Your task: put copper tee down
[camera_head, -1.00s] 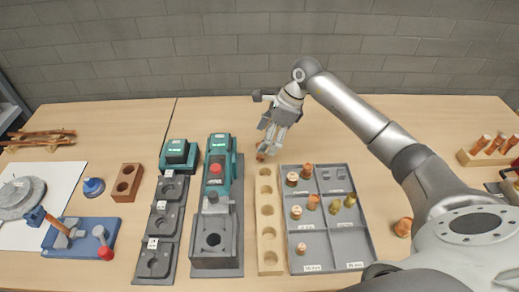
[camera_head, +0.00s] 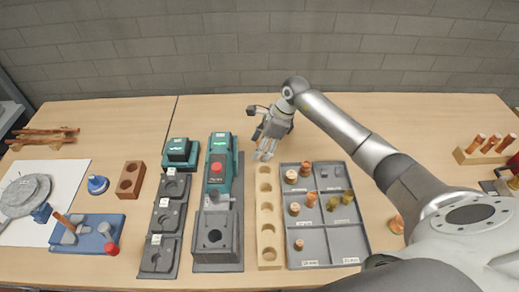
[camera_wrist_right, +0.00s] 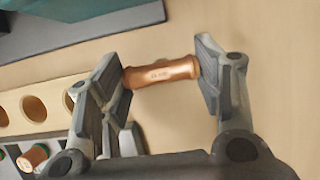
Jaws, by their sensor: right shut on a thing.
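The copper tee (camera_wrist_right: 160,73) shows in the right wrist view as a short copper piece with small lettering. My right gripper (camera_wrist_right: 160,78) is shut on it, with one finger pad at each end. In the head view my right gripper (camera_head: 264,154) is low over the table, just behind the far end of the wooden rack (camera_head: 268,256). The tee is too small to make out there. I cannot tell whether it touches the table. My left gripper is not in view.
A grey compartment tray (camera_head: 313,245) with several copper and brass fittings stands right of the rack. The teal press machine (camera_head: 216,178) stands left of it. Bare table (camera_head: 360,120) lies behind the tray. A wooden holder with copper pieces (camera_head: 487,155) is at far right.

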